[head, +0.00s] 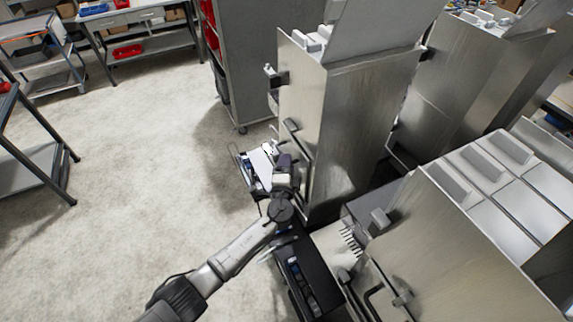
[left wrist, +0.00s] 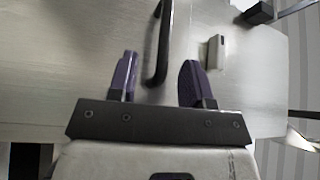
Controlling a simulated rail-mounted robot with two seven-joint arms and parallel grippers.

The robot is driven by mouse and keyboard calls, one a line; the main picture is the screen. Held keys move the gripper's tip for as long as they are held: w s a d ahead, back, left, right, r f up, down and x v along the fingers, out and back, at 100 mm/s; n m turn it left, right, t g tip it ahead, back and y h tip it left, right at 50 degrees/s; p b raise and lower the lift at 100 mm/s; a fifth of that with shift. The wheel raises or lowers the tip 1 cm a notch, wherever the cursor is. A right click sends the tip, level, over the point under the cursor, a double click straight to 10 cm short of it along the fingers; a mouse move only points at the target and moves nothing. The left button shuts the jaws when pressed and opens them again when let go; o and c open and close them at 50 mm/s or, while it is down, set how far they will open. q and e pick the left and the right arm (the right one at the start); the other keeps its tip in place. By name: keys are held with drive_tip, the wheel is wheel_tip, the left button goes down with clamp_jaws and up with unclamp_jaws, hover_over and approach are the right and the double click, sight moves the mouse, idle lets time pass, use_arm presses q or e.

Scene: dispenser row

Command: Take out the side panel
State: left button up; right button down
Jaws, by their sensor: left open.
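A tall brushed-metal dispenser (head: 350,120) stands in the middle of the head view. A metal panel with a dark bar handle (head: 297,140) is on its left side; I cannot tell the panel's exact edges there. In the left wrist view the panel (left wrist: 60,70) fills the left, and its dark handle (left wrist: 162,45) stands upright in the picture. My left gripper (head: 284,162) is close to the panel, low at the handle. Its two purple fingers (left wrist: 157,65) are apart, one on each side of the handle's lower end, with no visible grip. My right gripper is not in view.
A small latch block (left wrist: 216,52) is right of the handle. Another dispenser (head: 480,240) stands close at the lower right. A grey cabinet (head: 245,60) is behind. Open pale floor (head: 140,150) lies left, with workbenches (head: 140,15) beyond.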

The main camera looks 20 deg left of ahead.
use_arm(q)
drive_tip(key=shift+c, duration=0.4)
clamp_jaws()
drive_tip(key=shift+r, duration=0.15)
drive_tip(key=shift+r, duration=0.2)
drive_tip(key=shift+d+r+p, duration=0.1)
drive_tip(key=shift+r+p, duration=0.45)
drive_tip(key=shift+r, duration=0.2)
drive_tip(key=shift+r+p, duration=0.4)
drive_tip(key=shift+r, duration=0.35)
